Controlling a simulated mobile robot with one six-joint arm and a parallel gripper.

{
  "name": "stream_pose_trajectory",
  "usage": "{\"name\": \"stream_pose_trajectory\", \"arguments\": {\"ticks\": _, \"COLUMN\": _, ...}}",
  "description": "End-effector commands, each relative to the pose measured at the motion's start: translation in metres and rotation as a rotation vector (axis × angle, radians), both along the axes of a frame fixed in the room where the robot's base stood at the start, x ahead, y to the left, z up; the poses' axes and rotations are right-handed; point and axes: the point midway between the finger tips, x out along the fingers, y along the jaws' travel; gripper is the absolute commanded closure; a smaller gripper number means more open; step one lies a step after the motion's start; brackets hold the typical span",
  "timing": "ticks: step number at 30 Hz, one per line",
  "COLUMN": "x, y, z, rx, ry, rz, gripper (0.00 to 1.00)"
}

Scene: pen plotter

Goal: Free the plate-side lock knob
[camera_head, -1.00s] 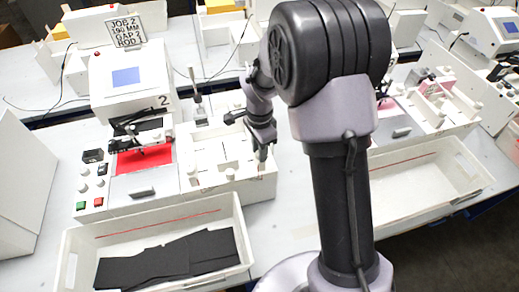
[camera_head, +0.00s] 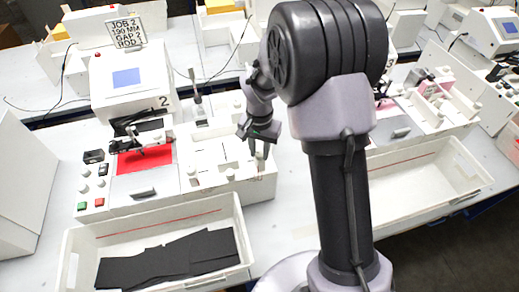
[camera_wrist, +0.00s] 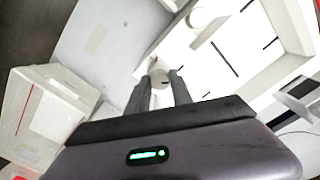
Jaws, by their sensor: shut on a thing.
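My gripper (camera_head: 259,153) points down at the right end of the white station numbered 2. In the wrist view its two dark fingers (camera_wrist: 161,88) are close together around a small white knob (camera_wrist: 150,69), which is partly hidden by them. I take this as the plate-side lock knob, but its label and lock state cannot be read. Two other white knobs stand along the station's front edge in the head view, a left one (camera_head: 192,172) and a middle one (camera_head: 230,174).
A white bin (camera_head: 83,270) with black sheets stands in front of the station. A red sheet (camera_head: 146,161) lies on the station's left part, below the screen unit (camera_head: 124,77). Another white bin (camera_head: 425,182) stands to the right.

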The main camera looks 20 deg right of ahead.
Motion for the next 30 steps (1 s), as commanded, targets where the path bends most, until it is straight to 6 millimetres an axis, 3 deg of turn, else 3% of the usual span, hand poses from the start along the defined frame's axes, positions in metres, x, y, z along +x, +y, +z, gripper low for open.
{"name": "stream_pose_trajectory", "arguments": {"ticks": 18, "x": 0.0, "y": -0.0005, "z": 0.0013, "rx": 0.0, "ry": -0.001, "rz": 0.557, "gripper": 1.0}}
{"name": "stream_pose_trajectory", "arguments": {"ticks": 30, "x": 0.0001, "y": -0.0009, "z": 0.0008, "rx": 0.0, "ry": -0.001, "rz": 0.774, "gripper": 1.0}}
